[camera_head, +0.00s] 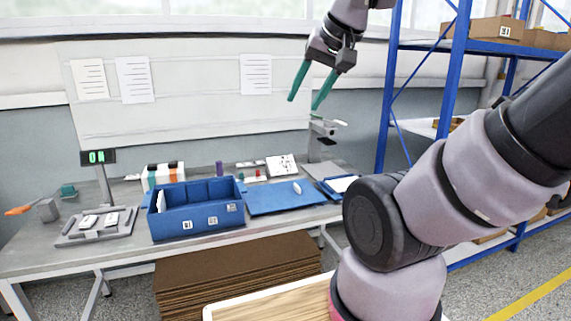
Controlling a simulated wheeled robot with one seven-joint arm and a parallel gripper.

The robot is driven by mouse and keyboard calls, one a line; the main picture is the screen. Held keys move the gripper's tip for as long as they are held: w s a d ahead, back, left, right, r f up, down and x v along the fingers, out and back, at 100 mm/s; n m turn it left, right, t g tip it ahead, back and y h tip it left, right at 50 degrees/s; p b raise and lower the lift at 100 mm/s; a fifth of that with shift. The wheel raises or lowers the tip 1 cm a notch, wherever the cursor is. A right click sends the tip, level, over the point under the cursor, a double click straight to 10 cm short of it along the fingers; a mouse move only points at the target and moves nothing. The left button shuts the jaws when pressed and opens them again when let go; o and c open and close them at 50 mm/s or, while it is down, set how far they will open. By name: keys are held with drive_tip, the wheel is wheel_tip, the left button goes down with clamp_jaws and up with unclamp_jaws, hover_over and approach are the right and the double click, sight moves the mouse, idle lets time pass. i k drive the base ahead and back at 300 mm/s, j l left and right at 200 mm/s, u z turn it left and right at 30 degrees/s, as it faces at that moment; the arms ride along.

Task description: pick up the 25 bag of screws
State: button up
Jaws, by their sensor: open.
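My gripper (303,103) hangs in the air at the top middle, in front of the white wall board. Its two teal fingers are apart, with nothing between them. No bag of screws can be made out for certain. A small pale item (297,187) lies on the blue mat (262,203) on the workbench, well below my gripper; it is too small to identify. A blue bin (170,226) with compartments and white labels on its front stands left of the mat. Part of its inside is hidden by its front wall.
The grey bench (30,258) also holds a tray with devices (97,225), a lit green display (98,157), an orange-handled tool (18,210) and a white card (281,165). Flat brown cardboard (235,268) is stacked below. Blue shelving (450,60) stands right. My arm covers the lower right.

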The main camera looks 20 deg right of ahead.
sight(88, 221)
drive_tip(key=i+j, duration=0.2)
drive_tip(key=j, duration=0.2)
drive_tip(key=i+j, duration=0.15)
drive_tip(key=j, duration=0.25)
drive_tip(key=i+j, duration=0.2)
drive_tip(key=j, duration=0.2)
drive_tip(key=i+j, duration=0.15)
drive_tip(key=j, duration=0.25)
drive_tip(key=i+j, duration=0.2)
drive_tip(key=j, duration=0.2)
drive_tip(key=i+j, duration=0.15)
drive_tip(key=j, duration=0.3)
drive_tip(key=i+j, duration=0.2)
drive_tip(key=j, duration=0.2)
drive_tip(key=z, duration=1.25)
drive_tip(key=u, duration=1.35)
